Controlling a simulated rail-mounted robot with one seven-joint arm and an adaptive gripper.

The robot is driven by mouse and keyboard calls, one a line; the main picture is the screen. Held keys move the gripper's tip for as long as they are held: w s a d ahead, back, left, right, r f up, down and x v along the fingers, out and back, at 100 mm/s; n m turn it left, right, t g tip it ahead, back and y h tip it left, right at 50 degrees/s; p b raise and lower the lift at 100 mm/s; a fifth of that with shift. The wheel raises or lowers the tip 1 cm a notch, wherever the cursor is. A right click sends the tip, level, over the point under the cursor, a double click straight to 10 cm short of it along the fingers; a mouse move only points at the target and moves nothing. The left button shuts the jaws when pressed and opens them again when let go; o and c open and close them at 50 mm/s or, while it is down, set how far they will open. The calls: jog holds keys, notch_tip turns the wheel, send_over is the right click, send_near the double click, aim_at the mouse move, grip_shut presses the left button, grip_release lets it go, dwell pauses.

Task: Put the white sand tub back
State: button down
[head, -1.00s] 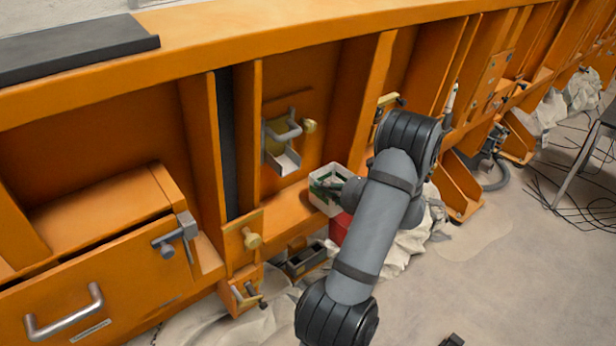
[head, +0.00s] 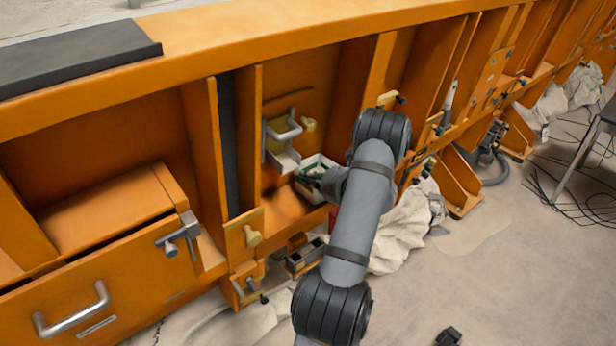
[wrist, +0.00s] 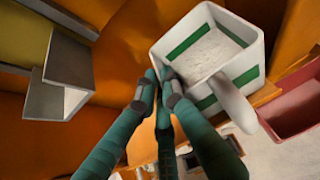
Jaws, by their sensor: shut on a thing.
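The white sand tub (head: 309,192) is in the orange bay in the head view, just right of the metal chute. In the wrist view the tub (wrist: 208,58) has green stripes, a white handle-like piece and pale sand inside. My gripper (wrist: 163,88) has teal fingers close together at the tub's near left corner, shut on its wall. In the head view my gripper (head: 316,177) is partly hidden by the tub and my arm. I cannot tell whether the tub's base touches the bay floor.
The grey metal chute (head: 283,157) projects from the back panel; it also shows in the wrist view (wrist: 62,82), left of the fingers. A red bin (wrist: 296,104) stands beyond the tub, lower down. Orange upright dividers (head: 367,80) flank the bay.

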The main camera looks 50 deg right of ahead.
jog(key=shift+w+r, duration=0.1)
jog(key=shift+w, duration=0.05)
jog(key=c, duration=1.9)
grip_release()
jog(key=shift+a, duration=0.1)
jog(key=b+v, duration=0.2)
jog(key=v, duration=1)
